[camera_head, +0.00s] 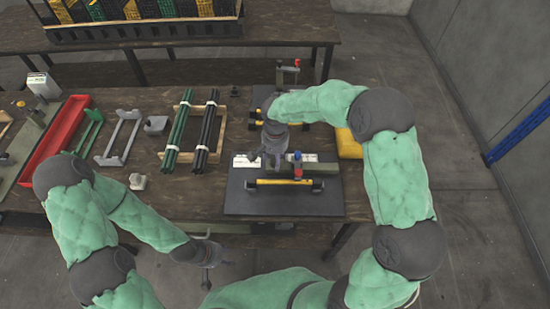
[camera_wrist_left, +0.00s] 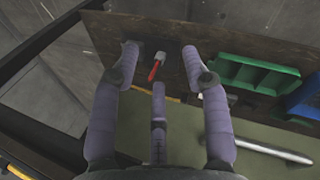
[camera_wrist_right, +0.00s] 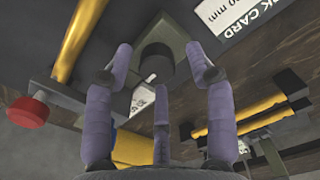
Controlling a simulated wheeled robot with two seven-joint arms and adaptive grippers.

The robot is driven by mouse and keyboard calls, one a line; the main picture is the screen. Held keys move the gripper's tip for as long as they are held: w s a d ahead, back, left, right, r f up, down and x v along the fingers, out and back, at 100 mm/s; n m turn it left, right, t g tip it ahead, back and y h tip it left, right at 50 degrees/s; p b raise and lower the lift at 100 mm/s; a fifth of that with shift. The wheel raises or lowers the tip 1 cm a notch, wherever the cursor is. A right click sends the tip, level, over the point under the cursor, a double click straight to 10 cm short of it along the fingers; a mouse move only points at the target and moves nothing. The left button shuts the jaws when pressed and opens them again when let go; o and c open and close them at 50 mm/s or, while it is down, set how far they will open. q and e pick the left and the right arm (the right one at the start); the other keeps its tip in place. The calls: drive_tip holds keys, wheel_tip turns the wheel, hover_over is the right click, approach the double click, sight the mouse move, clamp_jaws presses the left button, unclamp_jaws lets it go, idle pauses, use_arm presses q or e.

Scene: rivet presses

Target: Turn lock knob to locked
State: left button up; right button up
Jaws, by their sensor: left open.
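My right gripper (camera_head: 270,152) is at the back left of this press, pointing down. In its wrist view the fingers (camera_wrist_right: 160,62) are open and spread on either side of the dark knob; contact is unclear. My left gripper (camera_head: 208,262) is open and empty, in front of the table edge.
A second press (camera_head: 290,72) stands behind my right arm, with a yellow bin (camera_head: 348,143) to the right. Green and black rods (camera_head: 193,130) lie on a wooden rack to the left, beside grey brackets and a red tray (camera_head: 55,143). A red-handled object (camera_wrist_left: 157,66) shows in the left wrist view.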

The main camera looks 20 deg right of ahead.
wheel_tip(320, 180, up, 12)
idle(0.7)
idle(0.4)
